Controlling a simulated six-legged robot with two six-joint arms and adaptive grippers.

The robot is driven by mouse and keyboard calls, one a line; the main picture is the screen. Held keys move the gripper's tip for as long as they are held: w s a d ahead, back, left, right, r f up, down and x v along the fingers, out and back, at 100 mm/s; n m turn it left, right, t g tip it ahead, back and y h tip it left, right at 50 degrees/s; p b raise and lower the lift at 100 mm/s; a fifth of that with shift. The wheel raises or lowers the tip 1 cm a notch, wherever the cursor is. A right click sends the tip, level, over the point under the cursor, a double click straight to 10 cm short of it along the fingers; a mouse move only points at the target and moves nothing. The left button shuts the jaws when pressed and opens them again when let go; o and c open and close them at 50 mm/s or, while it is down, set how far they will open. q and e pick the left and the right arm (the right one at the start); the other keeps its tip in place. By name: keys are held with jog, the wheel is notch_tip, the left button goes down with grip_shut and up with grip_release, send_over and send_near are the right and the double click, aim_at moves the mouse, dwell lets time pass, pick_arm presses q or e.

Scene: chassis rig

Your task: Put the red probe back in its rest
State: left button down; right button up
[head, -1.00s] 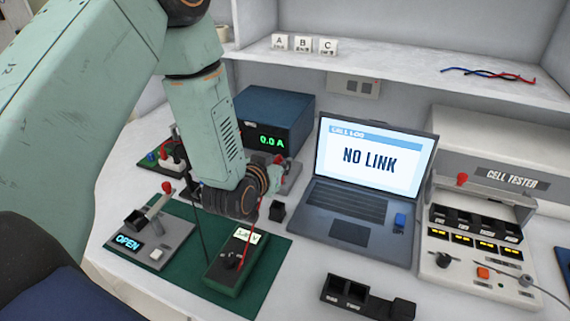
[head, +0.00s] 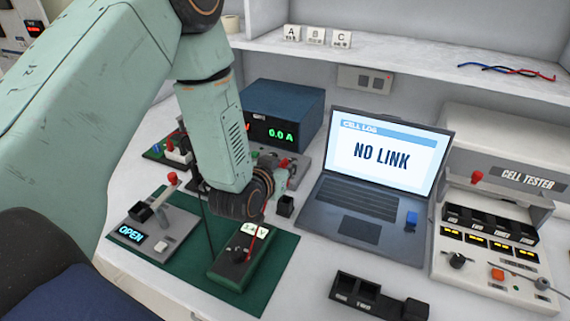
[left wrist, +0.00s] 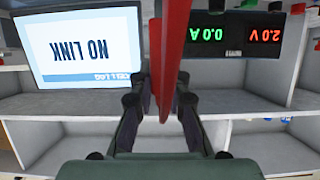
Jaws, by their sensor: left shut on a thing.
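My left gripper (head: 282,182) is over the bench behind the green meter (head: 240,262). It also shows in the left wrist view (left wrist: 161,100). There its fingers are shut on the red probe (left wrist: 172,45), which runs up past the top edge of that view. In the head view the wrist and fingers mostly hide the probe, and I cannot tell its tip. A red lead (head: 257,243) and a dark lead (head: 207,225) show near the meter. A small black open block (head: 286,206), possibly the rest, stands just right of the gripper. My right gripper is not in view.
A laptop (head: 370,205) reading NO LINK stands right of the gripper. A blue power supply (head: 283,105) is behind. A black holder (head: 375,297) sits in front, the cell tester (head: 495,240) at right.

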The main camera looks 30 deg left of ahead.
pick_arm(q)
jog(key=shift+d+f, duration=0.2)
jog(key=shift+f, duration=0.3)
jog(key=shift+f+b, duration=0.3)
jog(key=shift+b, duration=0.15)
jog(key=shift+w+a+f, duration=0.1)
jog(key=shift+a+f, duration=0.4)
jog(key=shift+f, duration=0.05)
jog(key=shift+d+r, duration=0.2)
jog(key=shift+d, duration=0.2)
jog(key=shift+a+f, duration=0.1)
jog(key=shift+a, duration=0.2)
jog(key=shift+d, duration=0.1)
jog(key=shift+d, duration=0.1)
